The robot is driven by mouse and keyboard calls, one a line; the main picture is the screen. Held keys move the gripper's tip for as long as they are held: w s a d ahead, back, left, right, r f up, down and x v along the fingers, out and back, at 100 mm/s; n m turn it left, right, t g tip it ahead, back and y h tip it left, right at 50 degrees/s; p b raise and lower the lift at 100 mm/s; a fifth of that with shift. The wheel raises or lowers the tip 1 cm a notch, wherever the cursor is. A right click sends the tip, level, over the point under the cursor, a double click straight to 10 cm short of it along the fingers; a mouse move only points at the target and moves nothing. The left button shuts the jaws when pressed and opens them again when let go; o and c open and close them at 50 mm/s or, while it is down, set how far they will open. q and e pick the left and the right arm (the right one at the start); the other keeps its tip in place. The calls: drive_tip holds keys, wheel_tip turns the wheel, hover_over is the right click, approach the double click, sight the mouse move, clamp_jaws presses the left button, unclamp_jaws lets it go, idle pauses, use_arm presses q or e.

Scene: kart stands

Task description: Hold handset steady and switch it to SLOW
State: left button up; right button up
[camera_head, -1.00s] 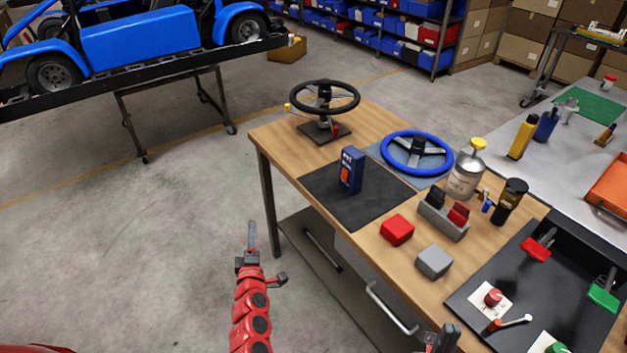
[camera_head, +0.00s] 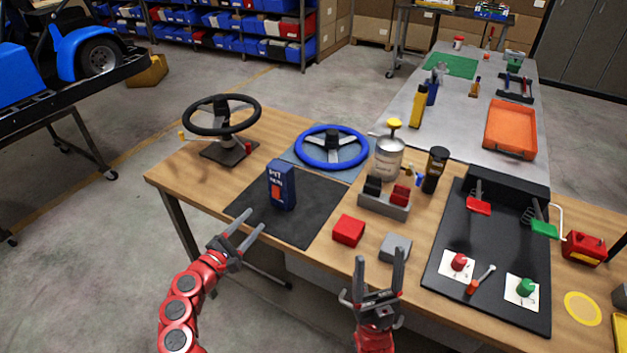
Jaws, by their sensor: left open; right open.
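The handset (camera_head: 281,186) is a small dark blue box with an orange-red switch (camera_head: 277,191) on its front face. It stands upright on a black mat (camera_head: 305,222) on the wooden workbench. The lettering on it is too small to read surely. My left gripper (camera_head: 246,229) is open and empty at the bench's front edge, in front of the mat and apart from the handset. My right gripper (camera_head: 378,267) is open and empty, further right near the front edge, below the grey block.
A red block (camera_head: 348,230) and a grey block (camera_head: 396,247) lie right of the mat. Behind are a black steering wheel (camera_head: 222,115), a blue steering wheel (camera_head: 332,148), a grey holder (camera_head: 383,205) and a metal can (camera_head: 388,157). A black pedal board (camera_head: 450,265) lies at right.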

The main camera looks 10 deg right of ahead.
drive_tip(key=shift+o, duration=0.3)
drive_tip(key=w+r+m+g+h, duration=0.1)
drive_tip(key=w+m+g+h, duration=0.3)
drive_tip(key=w+m, duration=0.6)
drive_tip(key=w+g, duration=0.2)
drive_tip(key=w, duration=1)
drive_tip(key=shift+w+d+r+m+h, duration=0.15)
drive_tip(key=shift+d+m+h, duration=0.05)
drive_tip(key=shift+m+h, duration=0.1)
drive_tip(key=w+d+f+m+g+y, duration=0.2)
drive_tip(key=w+f+m+g, duration=0.15)
drive_tip(key=w, duration=0.25)
drive_tip(key=w+d+f+m+g+y, duration=0.1)
drive_tip(key=w+f+m+g, duration=0.25)
drive_tip(key=w, duration=0.35)
drive_tip(key=m+g+y, duration=0.5)
drive_tip(key=g+y, duration=0.7)
drive_tip(key=y, duration=0.1)
approach(273, 175)
drive_tip(key=s+d, duration=0.1)
drive_tip(key=d, duration=0.3)
drive_tip(key=x, duration=1.5)
drive_tip(key=shift+w+d+f, duration=0.1)
drive_tip(key=shift+w+f, duration=0.05)
drive_tip(key=shift+w, duration=0.1)
drive_tip(key=shift+w+a+f, duration=0.15)
drive_tip(key=shift+w+a, duration=0.2)
drive_tip(key=shift+w, duration=0.1)
drive_tip(key=shift+t, duration=0.3)
